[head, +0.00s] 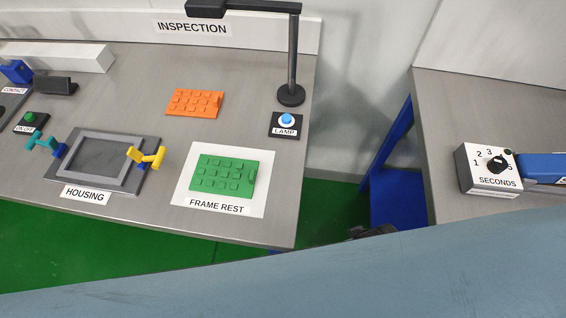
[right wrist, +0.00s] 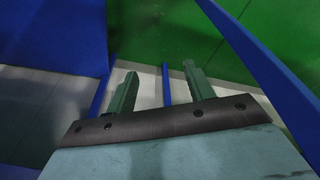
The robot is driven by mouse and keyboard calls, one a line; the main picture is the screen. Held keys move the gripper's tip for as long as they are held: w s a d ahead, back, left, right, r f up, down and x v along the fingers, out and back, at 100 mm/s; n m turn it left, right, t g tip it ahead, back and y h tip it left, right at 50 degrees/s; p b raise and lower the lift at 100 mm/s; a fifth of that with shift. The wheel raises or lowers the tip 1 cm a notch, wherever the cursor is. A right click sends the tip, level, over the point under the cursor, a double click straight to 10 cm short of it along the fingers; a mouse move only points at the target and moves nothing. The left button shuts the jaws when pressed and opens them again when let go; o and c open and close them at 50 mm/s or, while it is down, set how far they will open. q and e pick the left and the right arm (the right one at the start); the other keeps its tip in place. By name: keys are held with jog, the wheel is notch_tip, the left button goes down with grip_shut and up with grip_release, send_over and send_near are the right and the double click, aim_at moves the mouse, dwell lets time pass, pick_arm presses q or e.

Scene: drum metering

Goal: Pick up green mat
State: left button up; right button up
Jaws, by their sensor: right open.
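The green mat (head: 224,176), a flat rectangle with rows of raised pads and a raised tab at its right end, lies on the white FRAME REST sheet (head: 200,201) near the front right of the left table. Nothing is touching it from above. My right gripper (right wrist: 160,73) is open and empty in the right wrist view, its two fingers apart, with blue bars and floor beyond them. The mat does not show in that view. My left gripper is in neither view.
An orange mat (head: 194,102) lies behind. The HOUSING frame (head: 97,187) with teal and yellow clamps is left. The LAMP button (head: 286,120) and lamp post (head: 292,60) stand right. A SECONDS dial box (head: 488,170) is on the right table. A gap separates the tables.

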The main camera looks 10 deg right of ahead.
aim_at(254, 175)
jog(key=w+a+r+n+t+y, duration=0.1)
jog(key=w+a+r+n+y, duration=0.15)
jog(key=r, duration=1.45)
jog(key=w+a+r+n+y, duration=0.7)
jog(key=w+r+n+y, duration=0.1)
jog(key=w+n+y, duration=0.15)
jog(key=shift+t+y, duration=0.3)
jog(key=shift+y, duration=0.1)
jog(key=p+x, duration=0.1)
jog(key=x, duration=0.6)
jog(key=shift+a, duration=0.3)
jog(key=shift+s+f+p+x, duration=0.1)
jog(key=shift+p+x, duration=0.15)
jog(key=shift+x, duration=0.65)
jog(key=shift+s+f+p+x, duration=0.1)
jog(key=shift+p+x, duration=0.15)
jog(key=shift+x, duration=0.7)
jog(key=shift+s+f+p+x, duration=0.15)
jog(key=shift+p+x, duration=0.1)
jog(key=shift+x, duration=0.65)
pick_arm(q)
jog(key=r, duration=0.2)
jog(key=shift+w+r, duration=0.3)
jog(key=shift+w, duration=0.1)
pick_arm(e)
jog(key=shift+d, duration=0.1)
jog(key=shift+c, duration=0.3)
